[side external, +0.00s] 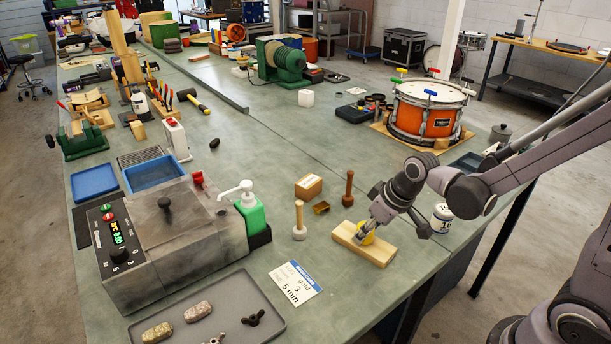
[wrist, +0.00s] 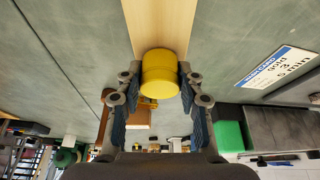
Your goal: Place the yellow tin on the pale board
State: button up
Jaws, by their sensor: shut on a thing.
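The yellow tin (wrist: 160,75) is between the two fingers of my gripper (wrist: 157,90) in the wrist view, and the fingers are shut on it. The tin appears over the board's far part. I cannot tell whether its base touches the board.
A white labelled can (side external: 441,218) is to the right. A printed card (side external: 296,283) lies to the left. A green pump bottle (side external: 250,212) stands further left.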

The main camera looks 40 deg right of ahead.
jog(key=shift+f, duration=0.2)
jog(key=o, duration=1.2)
jog(key=shift+r, duration=0.2)
jog(key=shift+s+d+r+m+t+h, duration=0.1)
jog(key=shift+s+r+m+t, duration=0.3)
jog(key=shift+s+r, duration=1.3)
jog(key=shift+s+d+r+m+t+h, duration=0.15)
jog(key=shift+s+r+t, duration=0.4)
jog(key=shift+s+r, duration=1.15)
jog(key=shift+s+a+r+m+t+h, duration=0.1)
jog(key=shift+s+r+m+t, duration=0.3)
jog(key=shift+s+r, duration=1.3)
jog(key=shift+w+r, duration=0.45)
jog(key=shift+w, duration=0.05)
